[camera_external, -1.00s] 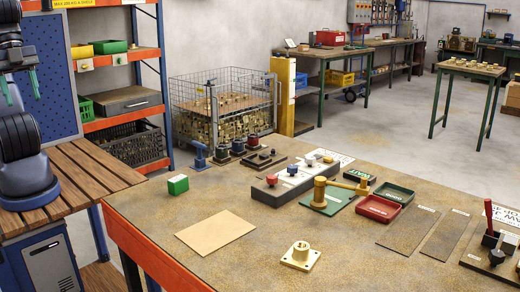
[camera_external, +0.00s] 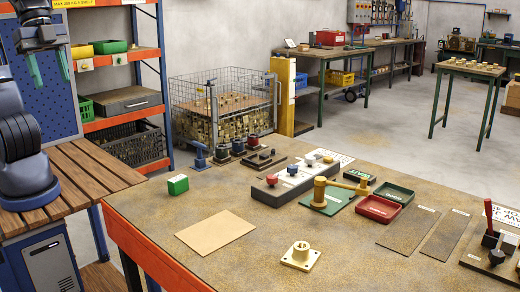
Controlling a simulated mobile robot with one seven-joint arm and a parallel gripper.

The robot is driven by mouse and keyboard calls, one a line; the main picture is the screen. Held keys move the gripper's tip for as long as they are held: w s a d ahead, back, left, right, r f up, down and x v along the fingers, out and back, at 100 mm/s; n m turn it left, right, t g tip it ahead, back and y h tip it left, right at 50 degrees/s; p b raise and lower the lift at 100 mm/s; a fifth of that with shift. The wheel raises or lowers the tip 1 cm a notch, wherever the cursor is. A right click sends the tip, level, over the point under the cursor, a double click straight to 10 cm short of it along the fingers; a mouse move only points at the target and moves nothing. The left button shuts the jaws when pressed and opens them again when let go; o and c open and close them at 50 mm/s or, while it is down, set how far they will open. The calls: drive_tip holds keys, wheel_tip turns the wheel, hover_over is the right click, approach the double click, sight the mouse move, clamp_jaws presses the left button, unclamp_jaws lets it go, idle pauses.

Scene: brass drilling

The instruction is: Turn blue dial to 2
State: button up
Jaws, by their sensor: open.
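A red tray (camera_external: 378,209), a green and white block (camera_external: 178,184) and a brass flange (camera_external: 300,256) are also on the bench. The front left of the bench is mostly clear.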

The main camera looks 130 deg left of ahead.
drive_tip(key=w+a+n+g, duration=0.1)
drive_tip(key=w+a+n, duration=0.2)
drive_tip(key=w+a, duration=0.95)
drive_tip(key=n+g, duration=0.3)
drive_tip(key=n, duration=0.4)
hover_over(293, 166)
wheel_tip(293, 166, down, 22)
wheel_tip(293, 166, down, 11)
drive_tip(key=shift+w+r, duration=0.1)
drive_tip(key=shift+r, duration=0.1)
drive_tip(key=shift+c, duration=0.2)
drive_tip(key=c, duration=0.9)
